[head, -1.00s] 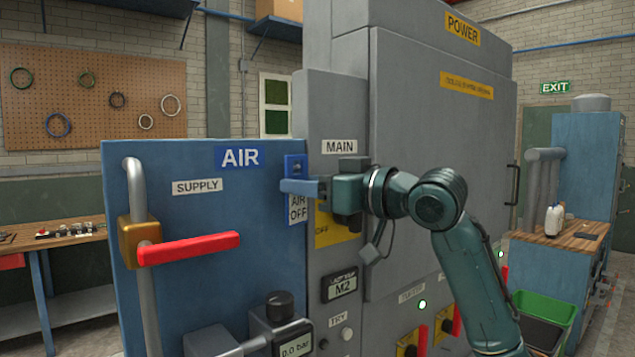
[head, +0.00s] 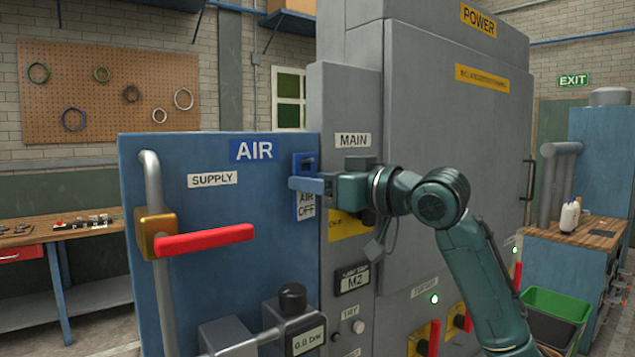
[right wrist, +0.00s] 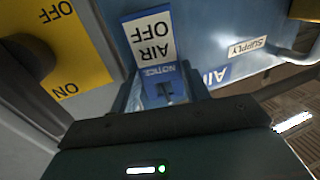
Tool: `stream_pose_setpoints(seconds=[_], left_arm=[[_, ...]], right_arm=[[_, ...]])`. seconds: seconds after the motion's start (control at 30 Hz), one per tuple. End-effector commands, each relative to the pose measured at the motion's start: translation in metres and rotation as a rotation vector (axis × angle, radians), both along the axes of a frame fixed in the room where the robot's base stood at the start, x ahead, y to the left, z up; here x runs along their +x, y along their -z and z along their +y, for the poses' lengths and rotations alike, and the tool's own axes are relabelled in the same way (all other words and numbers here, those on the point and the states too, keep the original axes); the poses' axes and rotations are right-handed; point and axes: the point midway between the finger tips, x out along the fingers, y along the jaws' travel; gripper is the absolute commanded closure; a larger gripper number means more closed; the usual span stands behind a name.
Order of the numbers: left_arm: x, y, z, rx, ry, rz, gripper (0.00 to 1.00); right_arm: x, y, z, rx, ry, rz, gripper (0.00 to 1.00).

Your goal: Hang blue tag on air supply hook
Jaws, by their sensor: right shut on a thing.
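My right gripper (head: 308,185) is shut on the blue tag (head: 304,161), which has a blue upper part and a white "AIR OFF" panel. It holds the tag upright in front of the right edge of the blue air panel (head: 225,285). In the right wrist view the tag (right wrist: 152,40) shows upside down, with its blue "NOTICE" end at the jaws. I cannot tell whether the tag touches the panel. The air supply valve (head: 154,227) has a brass body and a red handle (head: 205,241) lying across to the right. I cannot make out the hook. My left gripper is out of view.
The grey power cabinet (head: 450,130) stands close behind my right arm. A pressure gauge (head: 307,340) sticks out below the tag. A yellow-plated switch (right wrist: 45,50) lies beside the gripper. A green bin (head: 555,305) is at the right. The panel between the handle and tag is clear.

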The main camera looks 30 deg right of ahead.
Motion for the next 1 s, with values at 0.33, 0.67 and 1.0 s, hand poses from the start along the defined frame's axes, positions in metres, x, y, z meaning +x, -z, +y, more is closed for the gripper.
stream_pose_setpoints(seconds=[0.33, 0.67, 1.0], left_arm=[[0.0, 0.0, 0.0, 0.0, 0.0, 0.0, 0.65], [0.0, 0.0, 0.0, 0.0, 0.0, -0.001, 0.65], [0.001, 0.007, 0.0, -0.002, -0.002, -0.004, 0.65]], right_arm=[[0.0, 0.0, -0.001, -0.001, 0.002, -0.001, 0.32], [0.0, 0.0, -0.001, 0.0, 0.003, 0.0, 0.28], [-0.016, 0.003, -0.007, -0.001, 0.005, -0.001, 0.28]])
